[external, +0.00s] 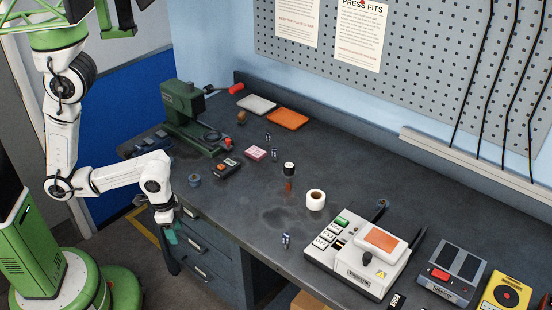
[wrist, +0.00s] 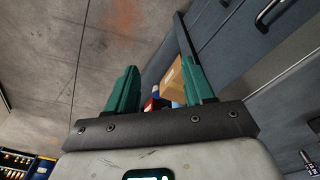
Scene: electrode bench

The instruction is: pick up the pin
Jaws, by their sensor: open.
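Small metallic pin-like pieces lie on the dark workbench (external: 245,210) in the external view. One pin-like piece (external: 286,240) is near the front edge, and two more, a nearer one (external: 274,155) and a farther one (external: 268,137), are toward the back. I cannot tell which is the pin. My gripper (external: 172,236) hangs in front of the bench's left front edge, beside the drawers, away from all of them. In the wrist view my gripper (wrist: 160,75) has its two green fingers apart with nothing held between them. No pin shows there.
A green press (external: 185,118) stands at the back left. The drawers (external: 205,255) are close to my gripper. A cardboard box (wrist: 172,82) shows beyond the fingers.

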